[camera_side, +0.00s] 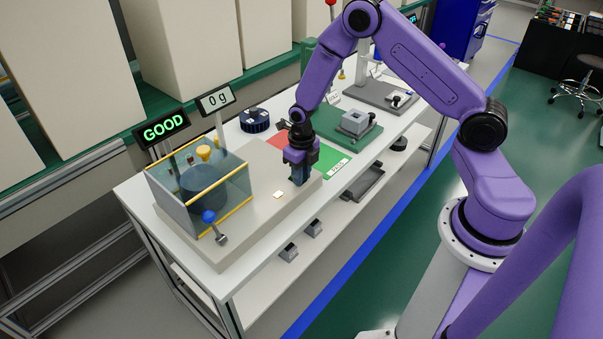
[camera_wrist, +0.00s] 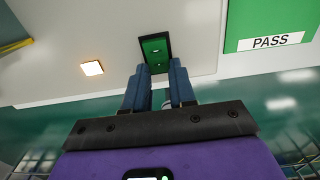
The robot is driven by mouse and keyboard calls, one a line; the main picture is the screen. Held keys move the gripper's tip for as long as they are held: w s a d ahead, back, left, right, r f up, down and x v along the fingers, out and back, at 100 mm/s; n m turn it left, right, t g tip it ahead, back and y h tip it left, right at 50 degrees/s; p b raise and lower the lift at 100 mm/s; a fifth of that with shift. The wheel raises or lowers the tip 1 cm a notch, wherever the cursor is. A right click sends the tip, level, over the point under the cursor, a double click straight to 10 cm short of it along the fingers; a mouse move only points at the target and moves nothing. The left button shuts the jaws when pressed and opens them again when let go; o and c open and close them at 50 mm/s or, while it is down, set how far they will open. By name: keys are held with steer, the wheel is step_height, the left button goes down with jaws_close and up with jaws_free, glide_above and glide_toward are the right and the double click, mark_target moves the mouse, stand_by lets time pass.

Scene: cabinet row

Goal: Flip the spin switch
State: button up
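A small switch with a dark frame and a green rocker face (camera_wrist: 155,52) shows in the wrist view, set in a pale surface just beyond my fingertips. I take it to be the spin switch; no label on it is readable. In the side view it is hidden by my gripper (camera_side: 298,179), which points down over the front right of the beige base. In the wrist view my gripper (camera_wrist: 159,66) has its two blue fingers apart with an empty gap between them. I cannot tell whether they touch the switch.
A small lit square (camera_side: 278,194) lies left of my gripper. A clear-walled box (camera_side: 178,190) holds a dark blue drum, with a blue-knobbed lever (camera_side: 209,217) before it. Signs read "GOOD" (camera_side: 164,129) and "0 g" (camera_side: 215,100). A green "PASS" panel (camera_side: 331,160) lies right.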

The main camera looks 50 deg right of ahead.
jaws_close()
steer(key=shift+w, duration=0.1)
steer(key=shift+w+r+g, duration=0.1)
steer(key=shift+w+g, duration=0.1)
steer(key=shift+g, duration=0.55)
steer(key=shift+w+g, duration=0.15)
steer(key=shift+g, duration=0.6)
steer(key=o, duration=0.7)
jaws_free()
steer(key=shift+o, duration=0.2)
steer(key=shift+r, duration=0.1)
